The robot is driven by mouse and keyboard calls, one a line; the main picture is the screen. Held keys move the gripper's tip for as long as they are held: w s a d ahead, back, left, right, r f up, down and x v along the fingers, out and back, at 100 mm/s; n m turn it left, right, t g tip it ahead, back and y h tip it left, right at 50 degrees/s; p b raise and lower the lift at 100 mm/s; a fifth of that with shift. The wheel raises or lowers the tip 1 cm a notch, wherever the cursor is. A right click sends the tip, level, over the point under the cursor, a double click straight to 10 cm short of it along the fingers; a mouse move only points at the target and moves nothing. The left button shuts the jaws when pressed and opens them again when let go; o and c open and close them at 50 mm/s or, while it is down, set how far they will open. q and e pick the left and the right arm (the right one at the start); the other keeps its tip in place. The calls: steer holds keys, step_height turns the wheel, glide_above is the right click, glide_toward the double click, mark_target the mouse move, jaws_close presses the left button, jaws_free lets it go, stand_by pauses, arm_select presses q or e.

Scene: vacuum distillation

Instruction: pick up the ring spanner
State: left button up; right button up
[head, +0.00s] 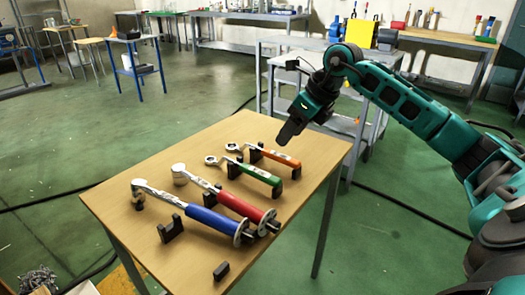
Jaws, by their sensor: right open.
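Several long-handled tools lie on black holders on a wooden table (310,142). The two thinner ones have spanner heads: a green-handled spanner (260,173) and an orange-handled spanner (275,156) behind it. The heads are small; I cannot tell for certain which is the ring spanner. My right gripper (288,134) is open and points down above the table's far right part, just beyond the orange handle. It is apart from the tools and nothing shows between its fingers. My left gripper is out of view.
A red-handled tool (240,205) and a blue-handled tool (213,221) lie nearer, with thick handles and round ends. A small black block (221,271) sits by the front edge. A grey shelf cart (335,124) stands behind the table. The table's left corner is bare.

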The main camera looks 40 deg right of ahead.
steer(key=d+h, duration=0.1)
steer(key=d, duration=0.2)
steer(key=b, duration=0.1)
glide_above(284, 157)
steer(key=s+d, duration=0.1)
steer(key=s, duration=0.2)
steer(key=shift+g, duration=0.4)
steer(key=f, duration=0.5)
steer(key=shift+w, duration=0.2)
steer(key=b+x, duration=0.1)
steer(key=x, duration=0.5)
steer(key=shift+w+f+b, duration=0.2)
steer(key=shift+w+b, duration=0.15)
steer(key=shift+b, duration=0.05)
steer(key=c, duration=0.9)
jaws_close()
steer(key=shift+r, duration=0.1)
